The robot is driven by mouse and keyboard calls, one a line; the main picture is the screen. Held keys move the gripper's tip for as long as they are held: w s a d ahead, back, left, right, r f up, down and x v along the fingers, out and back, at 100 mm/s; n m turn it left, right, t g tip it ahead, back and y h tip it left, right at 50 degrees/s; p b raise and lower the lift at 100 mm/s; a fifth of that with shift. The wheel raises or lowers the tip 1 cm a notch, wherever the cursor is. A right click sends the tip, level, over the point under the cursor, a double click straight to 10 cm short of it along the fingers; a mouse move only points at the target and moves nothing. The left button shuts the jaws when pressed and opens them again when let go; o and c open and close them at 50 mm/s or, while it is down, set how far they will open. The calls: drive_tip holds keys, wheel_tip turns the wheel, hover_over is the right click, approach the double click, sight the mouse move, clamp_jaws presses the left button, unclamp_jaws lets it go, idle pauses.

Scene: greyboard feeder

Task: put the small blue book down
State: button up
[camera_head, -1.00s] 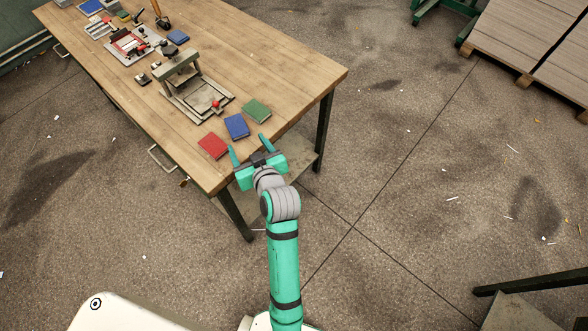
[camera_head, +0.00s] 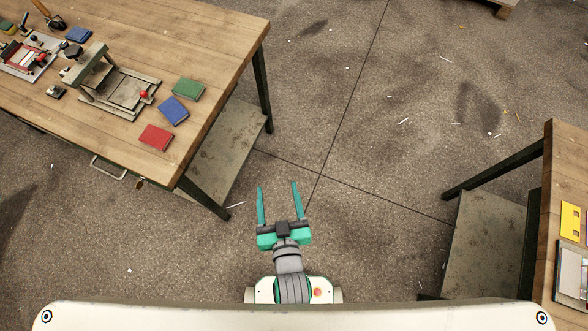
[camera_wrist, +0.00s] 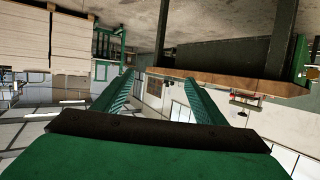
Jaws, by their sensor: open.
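A blue book (camera_head: 173,111) lies flat on the wooden table, between a red book (camera_head: 156,137) and a green book (camera_head: 188,89), near the table's right end. Another blue book (camera_head: 79,34) lies farther back on the same table. I cannot tell which one the task means. My gripper (camera_head: 278,185) is open and empty, off the table, over the floor to the right of the books. Its spread fingers also show in the wrist view (camera_wrist: 159,76) with nothing between them; no book shows there.
The wooden table (camera_head: 215,45) also holds a press-like device (camera_head: 120,90) and a red-and-grey fixture (camera_head: 30,55). A second table (camera_head: 565,150) at the right holds a yellow item (camera_head: 572,221). The floor between the tables is open, with small scraps.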

drive_tip(key=s+d+r+m+h, duration=0.1)
drive_tip(key=s+d+r, duration=0.1)
drive_tip(key=s, duration=0.4)
drive_tip(key=s+d+r+t+h, duration=0.1)
drive_tip(key=s+d+r, duration=0.1)
drive_tip(key=s, duration=0.4)
drive_tip(key=shift+d+r+m+h, duration=0.3)
drive_tip(key=shift+r+m, duration=0.1)
drive_tip(key=shift+r, duration=0.15)
drive_tip(key=shift+c, duration=0.6)
drive_tip(key=shift+a, duration=0.15)
drive_tip(key=c, duration=0.7)
drive_tip(key=shift+a, duration=0.1)
drive_tip(key=shift+c, duration=0.2)
